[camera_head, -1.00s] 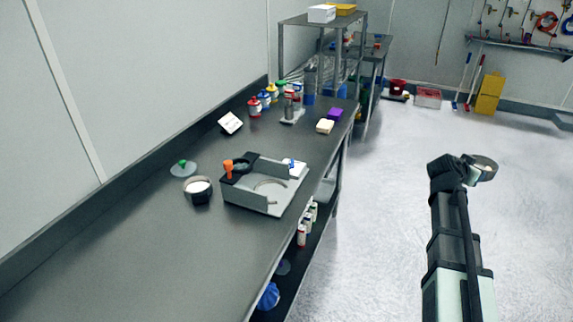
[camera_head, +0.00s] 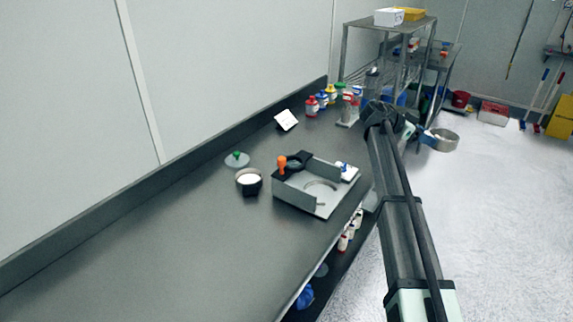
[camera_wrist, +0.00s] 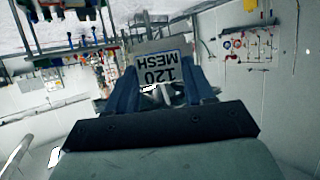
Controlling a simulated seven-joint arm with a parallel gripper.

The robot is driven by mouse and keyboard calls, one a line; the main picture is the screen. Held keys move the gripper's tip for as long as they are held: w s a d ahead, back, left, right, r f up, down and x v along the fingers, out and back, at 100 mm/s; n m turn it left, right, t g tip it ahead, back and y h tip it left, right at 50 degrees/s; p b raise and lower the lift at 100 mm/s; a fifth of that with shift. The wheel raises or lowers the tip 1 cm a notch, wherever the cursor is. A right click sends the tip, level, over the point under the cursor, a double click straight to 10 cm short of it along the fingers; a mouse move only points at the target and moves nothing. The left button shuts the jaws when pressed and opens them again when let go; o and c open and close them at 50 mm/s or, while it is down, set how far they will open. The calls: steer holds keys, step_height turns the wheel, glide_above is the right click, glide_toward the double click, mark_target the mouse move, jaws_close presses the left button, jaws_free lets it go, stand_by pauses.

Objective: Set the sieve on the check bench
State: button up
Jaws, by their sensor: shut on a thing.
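The sieve (camera_head: 444,142) is a round metal ring held out in the air over the floor, right of the bench. My gripper (camera_head: 419,137) is shut on it at its left side; the fingers are small in the head view. In the wrist view, the sieve's label plate (camera_wrist: 160,72) reads "120 MESH" upside down, between the two blue fingers of my gripper (camera_wrist: 162,94). The dark bench (camera_head: 190,235) runs along the wall. On it stands a grey open-sided tray fixture (camera_head: 295,190) with an orange-knobbed clamp (camera_head: 282,163) and a round recess.
A dark cup with white powder (camera_head: 249,183) and a green-knobbed lid (camera_head: 237,160) sit left of the fixture. Several bottles (camera_head: 311,107) and a white card (camera_head: 286,120) stand farther back. A wire rack (camera_head: 392,30) rises behind. The near bench top is clear.

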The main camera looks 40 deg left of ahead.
steer(key=s+a+n+t+y, duration=0.1)
steer(key=s+a, duration=0.2)
steer(key=a, duration=0.7)
steer(key=s+a+n+t+y, duration=0.1)
steer(key=s+a, duration=0.2)
steer(key=a, duration=0.6)
steer(key=s+a+n+t, duration=0.1)
steer(key=s+a, duration=0.3)
steer(key=a, duration=0.6)
steer(key=s+a+f+n+t+y, duration=0.1)
steer(key=s+a+f+n+y, duration=0.2)
steer(key=s+a, duration=1.5)
steer(key=shift+w+a+f, duration=0.2)
steer(key=shift+f, duration=1.3)
steer(key=shift+w+a+f, duration=0.15)
steer(key=shift+a+f, duration=0.1)
steer(key=shift+f, duration=1.25)
steer(key=shift+w+a+f, duration=0.2)
steer(key=shift+f, duration=1.3)
steer(key=shift+d+f, duration=0.1)
steer(key=shift+f, duration=0.55)
steer(key=o, duration=1.1)
steer(key=shift+s+f+y, duration=0.1)
steer(key=shift+f+y, duration=0.05)
steer(key=shift+y, duration=0.15)
steer(key=shift+r, duration=0.3)
steer(key=v, duration=1.2)
steer(key=shift+r, duration=0.4)
